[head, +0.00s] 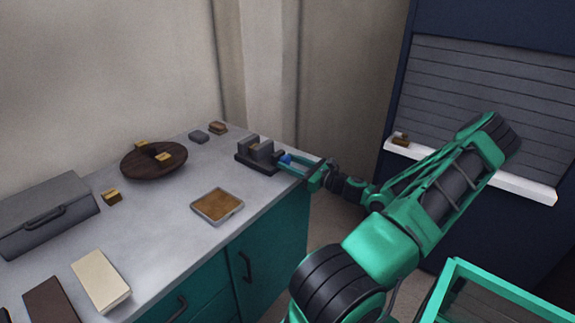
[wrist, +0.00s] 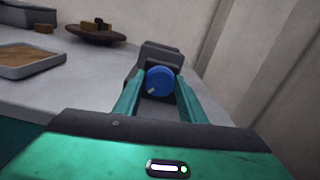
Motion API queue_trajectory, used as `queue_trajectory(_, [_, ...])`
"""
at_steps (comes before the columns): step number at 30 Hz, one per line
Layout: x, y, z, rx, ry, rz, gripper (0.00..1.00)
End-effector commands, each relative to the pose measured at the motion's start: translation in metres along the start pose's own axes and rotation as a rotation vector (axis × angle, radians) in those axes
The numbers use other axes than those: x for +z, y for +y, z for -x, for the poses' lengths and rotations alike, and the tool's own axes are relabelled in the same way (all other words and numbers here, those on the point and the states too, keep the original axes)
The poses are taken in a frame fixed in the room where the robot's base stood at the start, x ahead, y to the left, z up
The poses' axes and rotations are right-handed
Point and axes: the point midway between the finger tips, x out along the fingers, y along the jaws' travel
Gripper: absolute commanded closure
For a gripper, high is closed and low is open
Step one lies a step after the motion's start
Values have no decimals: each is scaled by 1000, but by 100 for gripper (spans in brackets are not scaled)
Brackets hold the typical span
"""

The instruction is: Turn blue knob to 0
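The blue knob (wrist: 160,81) is on the front of a dark grey device (wrist: 162,54), with a small light mark at its lower left. In the head view the blue knob (head: 286,158) shows at the right side of the device (head: 257,155), near the counter's right edge. My gripper (wrist: 161,92) is open, with one finger on each side of the knob. I cannot tell whether the fingers touch it. In the head view my gripper (head: 288,160) reaches in from the right. No number scale is readable.
The grey counter (head: 170,215) also holds a tan-topped tray (head: 217,206), a round brown board (head: 140,166) with small blocks, a grey lidded box (head: 45,212) and a cream block (head: 101,281). A shuttered window with a white ledge (head: 480,174) stands at right.

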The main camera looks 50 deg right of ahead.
Motion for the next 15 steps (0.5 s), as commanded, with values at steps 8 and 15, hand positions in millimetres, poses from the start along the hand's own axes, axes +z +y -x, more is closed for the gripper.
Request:
queue_trajectory(8, [0, 0, 0, 0, 0, 36, 85])
queue_trajectory(15, [0, 1, -1, 2, 0, 170, 85])
